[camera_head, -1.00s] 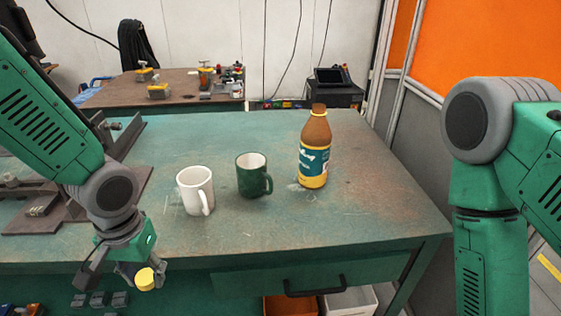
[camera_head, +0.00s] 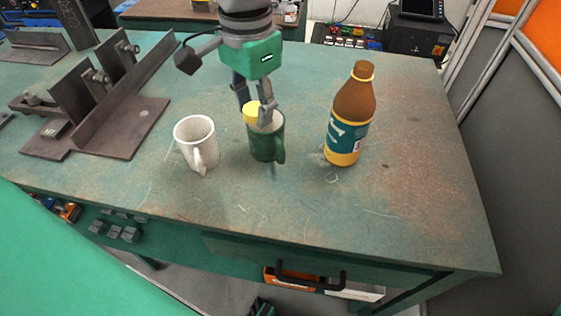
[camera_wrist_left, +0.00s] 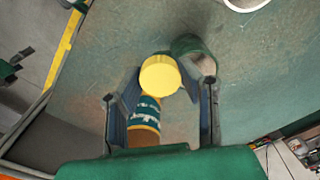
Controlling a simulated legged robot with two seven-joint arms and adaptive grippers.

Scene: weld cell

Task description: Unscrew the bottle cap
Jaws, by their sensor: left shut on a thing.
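My left gripper (camera_head: 256,108) points down at the green mug (camera_head: 268,143), with its fingers at the mug's rim. It is shut on a yellow round cap (camera_head: 251,113), which also shows between the fingers in the wrist view (camera_wrist_left: 160,75). The cap overlaps the mug's rim in the head view; I cannot tell whether they touch. The brown bottle (camera_head: 350,118) stands upright to the right, with a teal label, a yellow ring at its neck and no cap on top. It also shows below the cap in the wrist view (camera_wrist_left: 145,113). My right gripper is out of view.
A white mug (camera_head: 196,143) stands left of the green one. Dark metal fixtures (camera_head: 110,110) occupy the table's left side. The green tabletop (camera_head: 420,200) is bare at the front and right. A grey partition (camera_head: 515,130) stands beyond the right edge.

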